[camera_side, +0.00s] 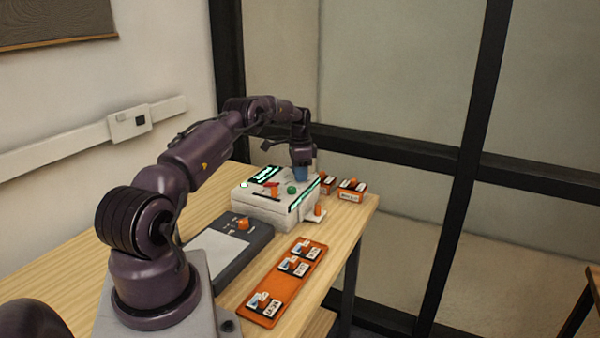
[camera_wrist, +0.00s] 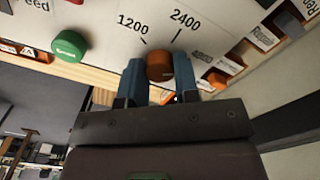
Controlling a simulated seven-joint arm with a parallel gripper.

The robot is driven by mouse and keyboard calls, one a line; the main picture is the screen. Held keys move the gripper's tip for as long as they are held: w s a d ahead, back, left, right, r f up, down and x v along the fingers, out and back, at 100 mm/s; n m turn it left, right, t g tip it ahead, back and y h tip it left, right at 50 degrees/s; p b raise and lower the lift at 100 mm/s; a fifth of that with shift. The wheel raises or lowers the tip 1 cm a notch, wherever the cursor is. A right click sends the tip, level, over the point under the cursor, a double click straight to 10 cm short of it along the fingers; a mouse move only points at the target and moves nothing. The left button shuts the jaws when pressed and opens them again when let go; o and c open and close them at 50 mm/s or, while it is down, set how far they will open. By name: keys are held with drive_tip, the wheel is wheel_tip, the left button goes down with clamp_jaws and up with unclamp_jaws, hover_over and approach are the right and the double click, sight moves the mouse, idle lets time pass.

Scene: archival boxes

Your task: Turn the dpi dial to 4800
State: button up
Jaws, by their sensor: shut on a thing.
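The dpi dial is an orange-brown round knob (camera_wrist: 160,66) on the white panel of the device (camera_side: 262,212). The printed marks 1200 (camera_wrist: 132,25), 2400 (camera_wrist: 185,19) and a fainter one that looks like 4800 (camera_wrist: 202,54) stand around it. My gripper (camera_wrist: 168,80) has its blue fingers on both sides of the knob and is shut on it. In the side view, my gripper (camera_side: 301,174) is low at the back right of the device, and its fingers hide the knob there. I cannot tell which mark the knob points to.
A green button (camera_wrist: 69,46) sits left of the dial; it also shows in the side view (camera_side: 292,190). Small orange boxes (camera_side: 351,190) stand behind the device.

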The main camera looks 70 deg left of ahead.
idle(0.3)
drive_tip(key=o, duration=0.9)
drive_tip(key=shift+r, duration=0.1)
wheel_tip(320, 180, up, 13)
drive_tip(key=shift+f, duration=0.1)
